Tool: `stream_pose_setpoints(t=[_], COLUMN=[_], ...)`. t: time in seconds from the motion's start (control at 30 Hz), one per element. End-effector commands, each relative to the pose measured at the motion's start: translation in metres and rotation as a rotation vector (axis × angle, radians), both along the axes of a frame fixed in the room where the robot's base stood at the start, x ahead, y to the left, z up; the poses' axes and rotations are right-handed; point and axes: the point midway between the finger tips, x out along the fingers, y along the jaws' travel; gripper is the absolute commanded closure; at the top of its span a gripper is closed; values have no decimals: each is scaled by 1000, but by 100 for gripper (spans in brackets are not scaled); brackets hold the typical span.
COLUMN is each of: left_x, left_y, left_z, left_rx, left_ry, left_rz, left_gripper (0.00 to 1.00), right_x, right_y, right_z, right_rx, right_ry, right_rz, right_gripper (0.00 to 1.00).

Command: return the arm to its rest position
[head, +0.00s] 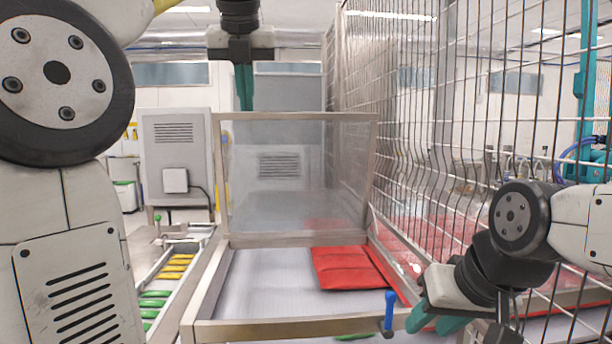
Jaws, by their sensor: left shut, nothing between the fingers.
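My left gripper (243,88) hangs at the top of the head view, left of centre, with its teal fingers pointing down and together. It holds nothing and is up in front of the clear panel's top edge. My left arm's large pale links fill the left side of the view. My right gripper (437,322) is low at the right, beside the tray's front right corner. Its teal fingers look spread apart, with nothing seen between them; part of it is hidden by its own wrist.
A metal-framed tray (270,326) with a clear upright panel (300,170) holds red packs (345,268). A blue-handled lever (390,310) is at its front edge. A wire mesh fence (470,120) stands at the right. A conveyor with green and yellow pieces (155,300) runs at the left.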

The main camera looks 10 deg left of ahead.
Motion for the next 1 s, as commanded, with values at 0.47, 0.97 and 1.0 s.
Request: stream_pose_setpoints(t=[0.47,0.97,1.0], left_x=[-28,-91,-98], left_y=[-10,-22,-23], left_z=[-79,-223,-236], left_rx=[-470,-1155,-1207], left_ry=[-48,2,12], left_rz=[623,1617,1706], left_gripper=[100,100,100], right_x=[0,0,0], right_y=[0,0,0], right_z=[0,0,0], right_rx=[0,0,0], right_ry=[0,0,0], right_rz=[0,0,0], right_gripper=[64,64,64])
